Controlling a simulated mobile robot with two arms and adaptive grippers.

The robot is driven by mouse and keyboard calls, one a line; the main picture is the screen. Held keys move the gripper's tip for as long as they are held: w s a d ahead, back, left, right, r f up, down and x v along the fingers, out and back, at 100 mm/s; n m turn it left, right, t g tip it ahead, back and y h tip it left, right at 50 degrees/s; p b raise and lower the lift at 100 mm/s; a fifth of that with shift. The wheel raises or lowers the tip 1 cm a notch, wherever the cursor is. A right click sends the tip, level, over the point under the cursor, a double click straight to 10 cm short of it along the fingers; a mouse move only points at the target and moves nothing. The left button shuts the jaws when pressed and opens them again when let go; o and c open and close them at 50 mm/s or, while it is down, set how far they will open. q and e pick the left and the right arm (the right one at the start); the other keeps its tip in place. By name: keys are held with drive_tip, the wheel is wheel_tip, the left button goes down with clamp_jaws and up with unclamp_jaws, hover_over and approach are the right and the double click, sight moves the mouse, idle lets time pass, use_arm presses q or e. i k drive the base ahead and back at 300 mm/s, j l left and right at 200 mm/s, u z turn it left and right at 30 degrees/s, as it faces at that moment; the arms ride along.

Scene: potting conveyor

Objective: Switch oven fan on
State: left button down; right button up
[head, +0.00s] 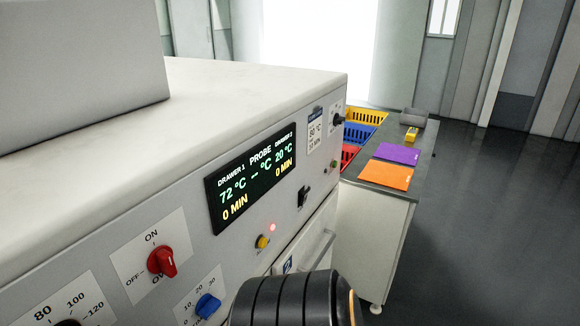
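The light grey front panel of the oven (190,232) runs from lower left to upper right. A red knob (161,261) sits on a white plate with "ON" above it and "OFF" at its left; the label below is partly hidden, and I cannot tell exactly where the knob points. A black switch (304,196) sits below the display's right end; I see no readable fan label, and its position is unclear. A black ribbed part of my arm rises at the bottom centre, in front of the lower panel. Neither gripper is in view.
A lit display (250,177) reads 72 °C and 20 °C. A blue knob (208,305), yellow button (262,241), red light (272,227), green button (333,163) and black knob (338,119) share the panel. A side table (392,150) stands beyond; floor at right is clear.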

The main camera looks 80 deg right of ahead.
sight(303, 197)
drive_tip(key=z, duration=2.35)
